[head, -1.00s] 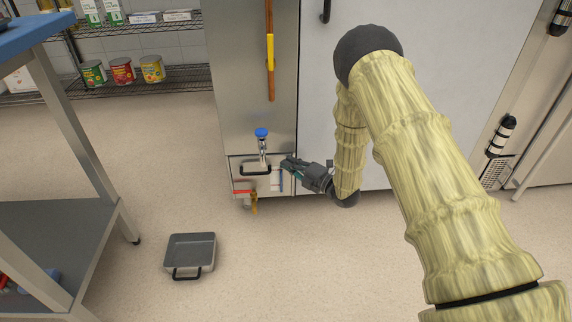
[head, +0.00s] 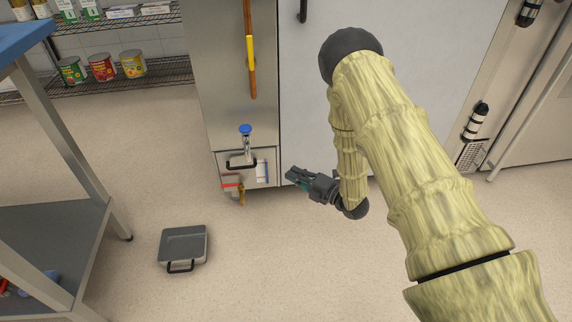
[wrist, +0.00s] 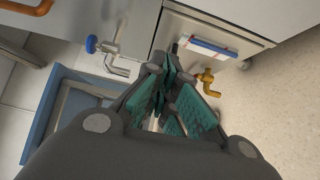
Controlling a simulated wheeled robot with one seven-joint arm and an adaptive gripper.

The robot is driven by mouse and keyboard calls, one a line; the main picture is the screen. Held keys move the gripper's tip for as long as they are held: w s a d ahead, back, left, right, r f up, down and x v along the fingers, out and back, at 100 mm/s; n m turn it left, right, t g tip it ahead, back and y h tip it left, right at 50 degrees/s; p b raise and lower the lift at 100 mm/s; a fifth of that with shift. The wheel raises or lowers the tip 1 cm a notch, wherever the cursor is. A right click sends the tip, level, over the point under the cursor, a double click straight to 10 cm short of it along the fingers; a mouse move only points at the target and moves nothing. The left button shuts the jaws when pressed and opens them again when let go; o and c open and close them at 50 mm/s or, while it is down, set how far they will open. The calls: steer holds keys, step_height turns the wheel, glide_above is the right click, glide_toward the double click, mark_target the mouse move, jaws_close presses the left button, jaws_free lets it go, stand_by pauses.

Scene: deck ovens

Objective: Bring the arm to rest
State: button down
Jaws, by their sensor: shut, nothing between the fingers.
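My gripper (head: 297,177) is at the end of my yellowish arm, low in front of the steel oven cabinet (head: 235,100). Its fingers are shut and empty, pointing left in the head view. In the wrist view the teal finger pads (wrist: 165,100) are drawn together in the middle. The gripper is apart from the cabinet's small lower panel with a black handle (head: 241,164), which lies to its left. The gripper appears to touch nothing.
A blue-knobbed tap (head: 246,140) and a brass valve (head: 240,195) stick out from the cabinet. A steel table (head: 60,215) stands at left. Shelves with cans (head: 103,66) stand behind.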

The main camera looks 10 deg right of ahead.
steer(key=s+d+f+m+g+h+p, duration=0.1)
steer(key=s+d+f+m+g+h, duration=0.15)
steer(key=s+f+m+h, duration=0.45)
steer(key=s+d+f+m+g+h+p, duration=0.1)
steer(key=s+f+m+g+h, duration=0.15)
steer(key=s+f+m, duration=0.85)
steer(key=s+r+m+g+h, duration=0.25)
steer(key=s+m+g, duration=0.55)
steer(key=s, duration=2)
step_height(320, 180, up, 38)
steer(key=p, duration=3.8)
steer(key=shift+d+m+g+p, duration=0.15)
steer(key=shift+m+g+p, duration=0.15)
steer(key=shift+p, duration=0.05)
steer(key=shift+s+r, duration=0.1)
